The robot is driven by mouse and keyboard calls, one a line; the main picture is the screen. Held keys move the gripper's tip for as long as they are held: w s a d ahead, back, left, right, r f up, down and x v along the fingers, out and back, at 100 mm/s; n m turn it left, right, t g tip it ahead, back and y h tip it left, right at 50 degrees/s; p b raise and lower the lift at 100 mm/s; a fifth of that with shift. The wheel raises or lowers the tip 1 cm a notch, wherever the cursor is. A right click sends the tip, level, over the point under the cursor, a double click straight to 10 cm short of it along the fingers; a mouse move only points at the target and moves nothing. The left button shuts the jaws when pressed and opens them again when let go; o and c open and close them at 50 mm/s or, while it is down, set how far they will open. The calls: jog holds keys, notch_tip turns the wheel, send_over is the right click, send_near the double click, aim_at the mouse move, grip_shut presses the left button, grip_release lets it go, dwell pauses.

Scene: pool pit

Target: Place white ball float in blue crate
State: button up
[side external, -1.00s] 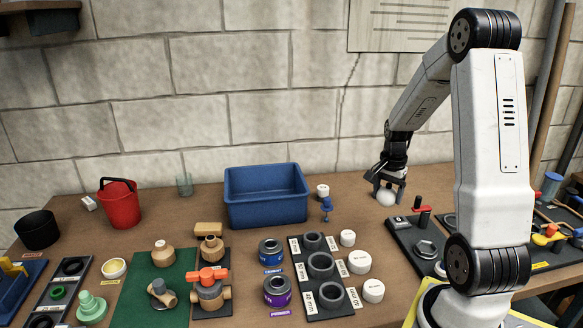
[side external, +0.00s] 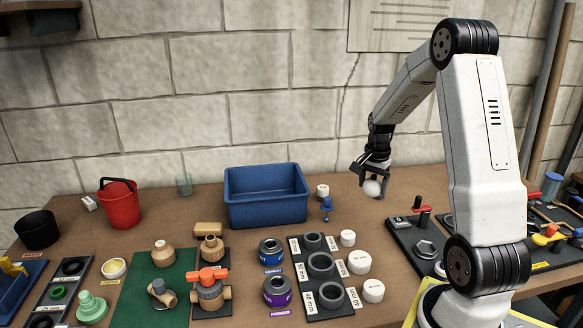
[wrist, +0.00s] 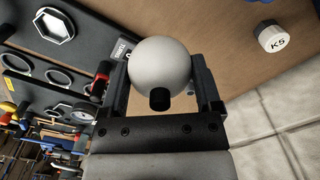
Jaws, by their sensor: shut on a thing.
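The white ball float (side external: 372,188) is held between the fingers of my gripper (side external: 370,180), above the table at the right of the blue crate. In the wrist view the ball float (wrist: 160,72) fills the space between the two fingers of my gripper (wrist: 161,85), with a dark round socket on its near side. The blue crate (side external: 266,212) stands upright on the table near the wall, open at the top. The part of its inside that shows looks empty. My gripper is clear of the crate, to its right.
A black board with red handle (side external: 424,218) lies to the right. White caps and grey rings on a rack (side external: 318,268) stand in front. The stone wall is behind.

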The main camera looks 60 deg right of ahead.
jog(key=w+a+n, duration=0.2)
jog(key=w+n, duration=0.1)
jog(key=w, duration=1.7)
jog(key=w+a+f+n, duration=0.2)
jog(key=w+a, duration=0.9)
jog(key=w, duration=0.2)
jog(key=shift+w+a+f, duration=0.25)
jog(key=shift+w+f, duration=0.05)
jog(key=shift+w, duration=0.1)
jog(key=shift+f, duration=0.15)
jog(key=shift+f, duration=4.85)
jog(key=shift+f, duration=0.15)
